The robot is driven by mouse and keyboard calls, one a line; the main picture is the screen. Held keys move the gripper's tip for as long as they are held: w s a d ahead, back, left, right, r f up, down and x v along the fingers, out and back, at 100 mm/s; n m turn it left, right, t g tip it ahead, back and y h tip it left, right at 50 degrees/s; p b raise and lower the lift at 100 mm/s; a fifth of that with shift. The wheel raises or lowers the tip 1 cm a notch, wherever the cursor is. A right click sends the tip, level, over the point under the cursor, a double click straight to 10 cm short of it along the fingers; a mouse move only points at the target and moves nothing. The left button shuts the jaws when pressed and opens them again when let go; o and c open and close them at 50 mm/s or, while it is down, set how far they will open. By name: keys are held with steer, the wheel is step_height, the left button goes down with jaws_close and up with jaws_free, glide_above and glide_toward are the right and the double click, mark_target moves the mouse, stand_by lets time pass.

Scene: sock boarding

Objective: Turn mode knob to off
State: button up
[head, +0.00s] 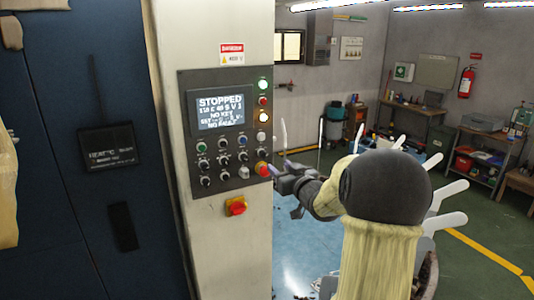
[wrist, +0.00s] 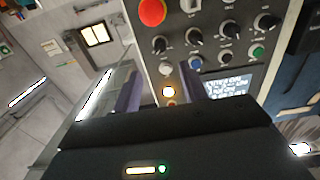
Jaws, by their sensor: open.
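The grey control panel (head: 226,185) is mounted on a pale column. It carries several black selector knobs (head: 205,181) below a screen; their labels are too small to read, so I cannot tell which is the mode knob. In the wrist view the panel is turned round, with black knobs (wrist: 195,37) beyond the fingers. My gripper (head: 284,168) is just right of the panel's right edge, close to the red mushroom button (head: 263,169). Its two purple-grey fingers are apart and empty in the wrist view (wrist: 164,78), and no knob is between them.
The screen (head: 220,112) reads "STOPPED". A red and yellow switch (head: 236,206) sits below the panel. A dark blue door (head: 90,200) stands left.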

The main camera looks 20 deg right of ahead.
mark_target(266, 156)
steer(key=w+p, duration=0.1)
steer(key=w, duration=0.3)
steer(key=w+p, duration=0.2)
steer(key=w, duration=0.2)
steer(key=shift+w+a+r+p, duration=0.1)
steer(key=shift+a+r+p, duration=0.1)
steer(key=shift+p, duration=0.1)
steer(key=shift+w+f, duration=0.2)
steer(key=shift+w, duration=0.35)
jaws_close()
